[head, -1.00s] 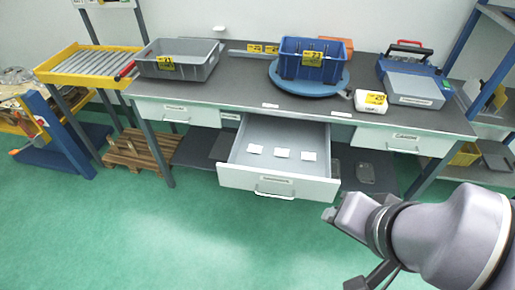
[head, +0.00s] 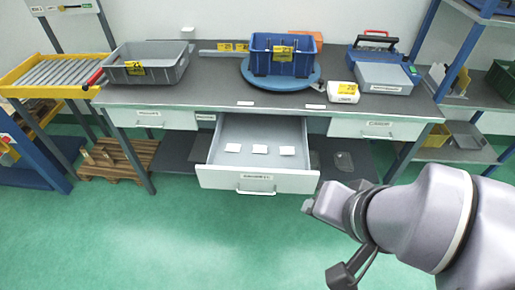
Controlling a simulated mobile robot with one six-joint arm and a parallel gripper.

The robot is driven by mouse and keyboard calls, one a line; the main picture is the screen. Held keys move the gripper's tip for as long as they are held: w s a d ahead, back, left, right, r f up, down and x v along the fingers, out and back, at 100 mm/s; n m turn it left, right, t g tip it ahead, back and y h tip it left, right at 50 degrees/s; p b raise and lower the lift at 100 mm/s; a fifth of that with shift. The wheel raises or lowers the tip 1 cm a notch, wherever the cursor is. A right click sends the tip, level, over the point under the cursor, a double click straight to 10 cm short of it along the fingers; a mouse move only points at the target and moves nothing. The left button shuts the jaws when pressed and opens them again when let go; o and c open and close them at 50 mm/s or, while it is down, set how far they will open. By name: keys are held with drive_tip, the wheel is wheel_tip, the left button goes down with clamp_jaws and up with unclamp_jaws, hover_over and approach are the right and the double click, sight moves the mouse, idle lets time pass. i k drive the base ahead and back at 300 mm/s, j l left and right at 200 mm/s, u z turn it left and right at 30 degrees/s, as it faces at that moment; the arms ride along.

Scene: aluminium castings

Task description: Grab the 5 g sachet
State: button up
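The middle drawer (head: 217,179) of the workbench is pulled open. Three small white sachets lie apart in a row on its grey floor: a left one (head: 233,148), a middle one (head: 260,149) and a right one (head: 287,151). Any print on them is too small to read, so I cannot tell which is the 5 g one. My gripper (head: 309,206) is at the lower right, in front of the drawer's right corner and apart from the sachets. Its fingers are too small and turned away to show whether they are open.
The bench top (head: 200,97) carries a grey crate (head: 170,72), a blue crate (head: 268,62) on a round blue turntable (head: 305,82), a white box (head: 343,92) and a grey-blue case (head: 385,78). A wooden pallet (head: 100,163) lies at left. Green floor (head: 150,230) in front is clear.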

sight(230, 147)
drive_tip(key=i+j, duration=0.2)
drive_tip(key=j, duration=0.15)
drive_tip(key=i+j, duration=0.15)
drive_tip(key=j, duration=0.2)
drive_tip(key=i+j+z, duration=0.1)
drive_tip(key=j, duration=0.25)
drive_tip(key=i+j, duration=0.4)
drive_tip(key=j, duration=0.3)
drive_tip(key=i+j, duration=0.2)
drive_tip(key=j, duration=0.15)
drive_tip(key=i+j+z, duration=0.1)
drive_tip(key=j, duration=0.3)
drive_tip(key=i+j, duration=0.2)
drive_tip(key=j, duration=0.15)
